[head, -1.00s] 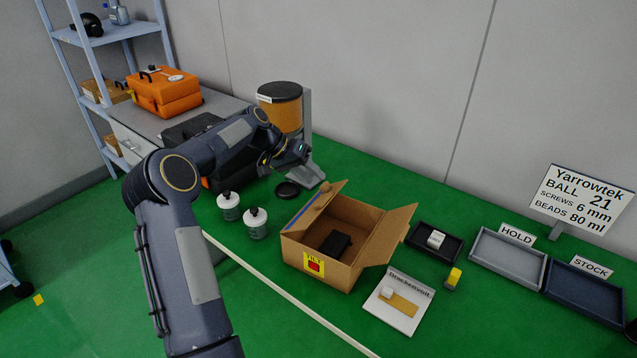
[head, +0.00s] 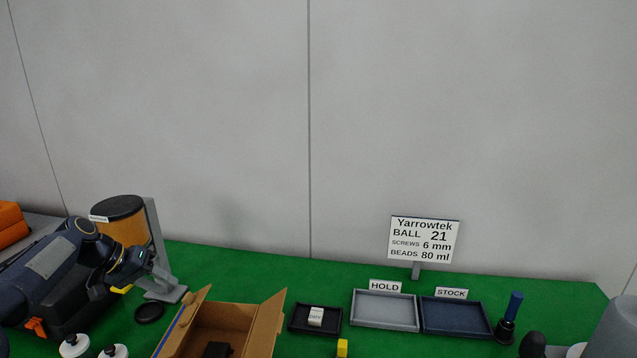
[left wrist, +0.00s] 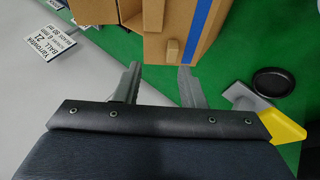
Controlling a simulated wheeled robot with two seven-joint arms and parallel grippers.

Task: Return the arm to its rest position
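My left arm comes in from the left in the head view, with its gripper (head: 122,285) in front of the orange-filled dispenser (head: 128,226) and left of the open cardboard box (head: 226,316). In the left wrist view the two fingers of the left gripper (left wrist: 157,88) stand apart with nothing between them. The cardboard box (left wrist: 190,60) with its blue stripe lies beyond the fingertips, apart from them. My right gripper is not recognisable in either view.
A black round lid (head: 149,312) and white-capped bottles (head: 75,345) lie near the left gripper. A small black tray (head: 315,319), a grey HOLD tray (head: 384,309), a dark STOCK tray (head: 456,315) and a sign (head: 424,239) stand to the right. Green mat (head: 230,262) is clear at the back.

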